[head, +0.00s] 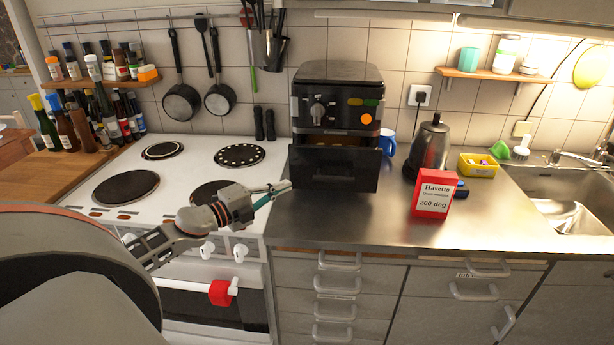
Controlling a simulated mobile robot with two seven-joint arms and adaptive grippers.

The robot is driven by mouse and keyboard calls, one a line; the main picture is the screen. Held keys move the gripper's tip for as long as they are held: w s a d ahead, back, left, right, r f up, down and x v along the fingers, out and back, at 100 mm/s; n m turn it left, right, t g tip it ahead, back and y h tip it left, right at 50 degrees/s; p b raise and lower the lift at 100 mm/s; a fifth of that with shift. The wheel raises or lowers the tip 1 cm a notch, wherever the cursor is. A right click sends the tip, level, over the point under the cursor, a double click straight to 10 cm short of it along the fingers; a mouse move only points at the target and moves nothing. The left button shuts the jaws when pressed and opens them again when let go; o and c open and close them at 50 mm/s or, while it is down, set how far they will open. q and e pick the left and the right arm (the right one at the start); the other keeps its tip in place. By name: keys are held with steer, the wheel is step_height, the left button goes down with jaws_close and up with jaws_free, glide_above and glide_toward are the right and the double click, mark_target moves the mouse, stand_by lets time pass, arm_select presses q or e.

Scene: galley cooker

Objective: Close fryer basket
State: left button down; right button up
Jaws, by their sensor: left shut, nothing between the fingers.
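The black fryer (338,97) stands on the steel counter against the tiled wall, with a dial and coloured stickers on its front. Its basket (334,169) is pulled partly out at the front, with a gap showing between its top edge and the fryer body. My left gripper (288,185) is shut and empty, close to the left of the basket's front and pointing right towards it. I cannot tell whether the fingertips touch the basket. My right gripper is not in view.
The white cooker (200,160) with several hotplates lies under my left arm. A red card (432,193), a kettle (430,148), a blue mug (387,142) and a yellow box (479,166) stand to the fryer's right. The counter in front of the basket is clear.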

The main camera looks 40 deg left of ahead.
arm_select(q)
steer(key=x, duration=0.8)
steer(key=shift+w+p, duration=0.15)
steer(key=shift+p, duration=0.25)
steer(key=shift+a, duration=0.1)
